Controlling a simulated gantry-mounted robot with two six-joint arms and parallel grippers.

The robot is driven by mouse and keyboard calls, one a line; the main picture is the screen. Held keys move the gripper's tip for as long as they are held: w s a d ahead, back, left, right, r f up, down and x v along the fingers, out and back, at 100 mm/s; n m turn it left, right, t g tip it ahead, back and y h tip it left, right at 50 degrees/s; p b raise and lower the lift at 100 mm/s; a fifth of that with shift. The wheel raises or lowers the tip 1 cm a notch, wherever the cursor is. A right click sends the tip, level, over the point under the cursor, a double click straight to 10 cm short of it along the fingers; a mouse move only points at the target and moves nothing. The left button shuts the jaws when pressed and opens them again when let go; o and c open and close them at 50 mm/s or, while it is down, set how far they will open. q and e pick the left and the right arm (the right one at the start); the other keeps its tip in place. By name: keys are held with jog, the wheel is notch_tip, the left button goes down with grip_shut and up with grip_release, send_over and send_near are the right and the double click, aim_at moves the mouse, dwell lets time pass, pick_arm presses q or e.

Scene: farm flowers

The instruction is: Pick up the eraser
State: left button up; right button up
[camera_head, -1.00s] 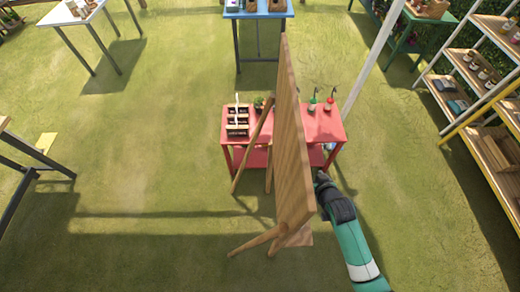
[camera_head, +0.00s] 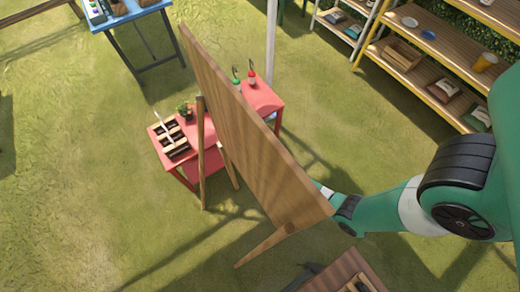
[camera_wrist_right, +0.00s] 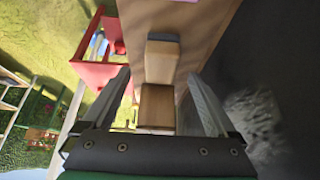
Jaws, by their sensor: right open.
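The easel board (camera_head: 262,135) stands with its wooden back toward my head camera, so its front is hidden there. In the right wrist view a dark board face (camera_wrist_right: 265,70) lies to the right, beside a wooden ledge (camera_wrist_right: 205,25). A tan and brown block (camera_wrist_right: 162,62), which looks like the eraser, rests on the ledge. A second brown block part (camera_wrist_right: 157,106) shows nearer; I cannot tell whether it is the same piece. My right gripper (camera_wrist_right: 158,75) is open, its fingers on either side of the block, not closed on it. My left gripper is not in view.
A red table (camera_head: 262,98) with a wooden seedling tray (camera_head: 172,140) stands behind the easel. Easel legs (camera_head: 268,245) spread over the grass. Yellow-framed shelves (camera_head: 425,75) stand at upper right, a blue table (camera_head: 130,17) at upper left. Open grass lies at left.

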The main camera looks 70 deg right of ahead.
jog(key=b+x, duration=0.2)
jog(key=x, duration=0.3)
jog(key=shift+w+b, duration=0.2)
jog(key=shift+b, duration=0.1)
jog(key=shift+d, duration=0.1)
jog(key=c, duration=1.5)
jog(key=shift+o, duration=0.2)
jog(key=shift+r, duration=0.15)
jog(key=shift+r+p, duration=0.3)
jog(key=shift+p, duration=0.05)
notch_tip(320, 180, up, 3)
jog(key=shift+f+p, duration=0.1)
jog(key=shift+p, duration=0.7)
jog(key=s+a+r+p, duration=0.4)
jog(key=s+a+r, duration=0.3)
jog(key=s, duration=0.5)
notch_tip(320, 180, up, 2)
jog(key=shift+r, duration=0.2)
